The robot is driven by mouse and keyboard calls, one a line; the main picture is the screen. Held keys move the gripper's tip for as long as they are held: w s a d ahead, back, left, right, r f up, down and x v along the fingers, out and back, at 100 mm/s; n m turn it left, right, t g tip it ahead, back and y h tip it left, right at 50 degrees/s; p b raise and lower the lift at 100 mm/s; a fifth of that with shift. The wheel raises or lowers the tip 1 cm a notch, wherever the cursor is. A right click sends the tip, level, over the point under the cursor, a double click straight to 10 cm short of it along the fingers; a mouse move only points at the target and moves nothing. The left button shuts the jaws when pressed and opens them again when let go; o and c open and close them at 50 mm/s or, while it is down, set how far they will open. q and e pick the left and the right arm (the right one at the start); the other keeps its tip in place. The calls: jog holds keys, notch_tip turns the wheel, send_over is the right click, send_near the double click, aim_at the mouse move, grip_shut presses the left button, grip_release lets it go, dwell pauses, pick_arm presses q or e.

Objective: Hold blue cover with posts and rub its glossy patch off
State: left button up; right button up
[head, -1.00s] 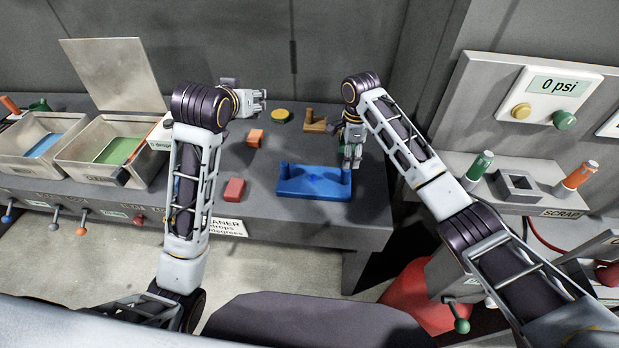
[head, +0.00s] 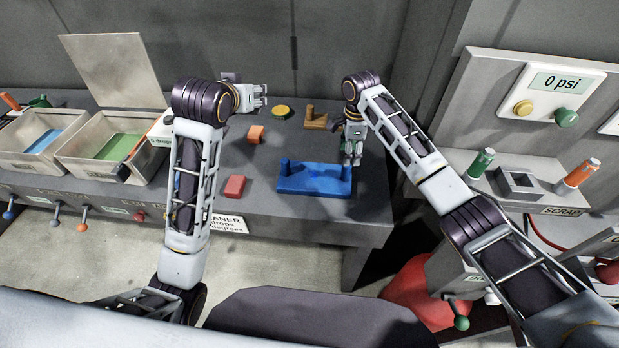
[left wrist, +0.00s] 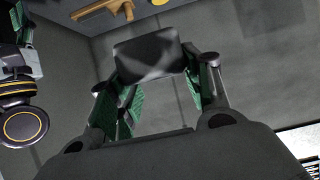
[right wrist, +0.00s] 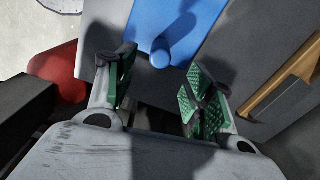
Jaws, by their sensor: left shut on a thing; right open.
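The blue cover (head: 315,180) lies on the grey bench, with a short blue post (head: 285,166) near its left end and another near its right end. I cannot clearly make out the glossy patch. My right gripper (head: 353,158) is open, pointing down at the cover's right end. In the right wrist view, the cover (right wrist: 185,22) and one round post (right wrist: 160,54) show just ahead of the open fingers, not gripped. My left gripper (head: 262,96) is off to the back left of the cover. In the left wrist view its fingers are shut on a dark grey block (left wrist: 148,57).
A red block (head: 234,187), an orange block (head: 255,134), a yellow disc (head: 282,111) and a wooden piece with a post (head: 315,122) lie around the cover. Open bins with blue (head: 43,141) and green contents stand at left. A gauge panel (head: 540,98) stands at right.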

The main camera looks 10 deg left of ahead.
aim_at(346, 173)
jog(key=shift+f, duration=5.15)
grip_shut()
